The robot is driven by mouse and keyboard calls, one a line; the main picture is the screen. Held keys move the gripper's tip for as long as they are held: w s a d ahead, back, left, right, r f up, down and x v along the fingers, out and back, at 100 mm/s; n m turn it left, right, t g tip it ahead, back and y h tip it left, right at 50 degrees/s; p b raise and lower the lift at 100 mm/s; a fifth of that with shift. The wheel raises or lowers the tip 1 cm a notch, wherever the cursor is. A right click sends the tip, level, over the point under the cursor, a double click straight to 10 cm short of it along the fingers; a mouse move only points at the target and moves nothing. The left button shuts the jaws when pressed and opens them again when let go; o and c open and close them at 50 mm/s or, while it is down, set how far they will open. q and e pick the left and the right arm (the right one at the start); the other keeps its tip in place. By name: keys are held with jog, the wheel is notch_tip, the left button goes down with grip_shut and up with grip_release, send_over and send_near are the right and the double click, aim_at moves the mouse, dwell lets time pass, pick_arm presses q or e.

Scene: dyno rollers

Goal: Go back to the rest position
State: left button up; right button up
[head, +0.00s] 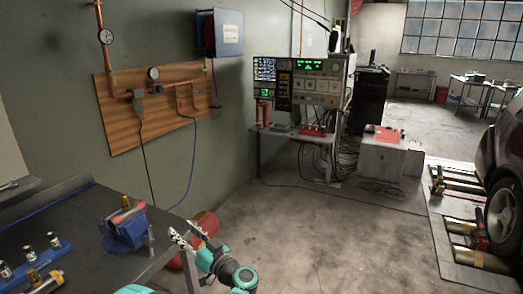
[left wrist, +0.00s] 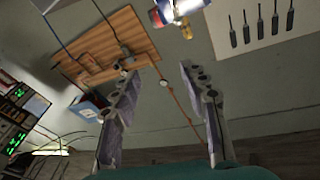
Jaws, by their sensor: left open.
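My left gripper (head: 184,236) is in the lower middle of the head view, on a teal and grey arm, just right of the workbench's edge. Its two grey fingers stand apart in the left wrist view (left wrist: 160,76), with nothing between them but the distant wall. It holds nothing. My right gripper is in neither view.
A dark workbench (head: 85,225) at lower left bears a blue and red vise (head: 124,232), close left of the gripper. A red drum (head: 204,224) stands behind the gripper. A control console (head: 318,85) and a car (head: 503,170) are further off. Bare floor lies between.

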pick_arm(q)
jog(key=w+d+r+m+t+h, duration=0.1)
jog(key=d+r+m+t+h, duration=0.15)
jog(key=r+t, duration=0.2)
jog(key=w+d+r+m+t+h, duration=0.1)
jog(key=d+r+m+t+h, duration=0.15)
jog(key=r, duration=0.35)
jog(key=s+d+m+h, duration=0.55)
jog(key=d+h, duration=0.35)
jog(key=h, duration=0.3)
jog(key=s+a+f+n+g, duration=0.1)
jog(key=s+f+g, duration=0.4)
jog(key=s+f, duration=0.5)
jog(key=s+a+f+n+g+y, duration=0.1)
jog(key=s+a+f+g, duration=0.3)
jog(key=s+f, duration=0.6)
jog(key=s+g, duration=0.2)
jog(key=s, duration=0.1)
jog(key=shift+s+f, duration=0.3)
jog(key=shift+w+d+r+n, duration=0.1)
jog(key=shift+n, duration=0.15)
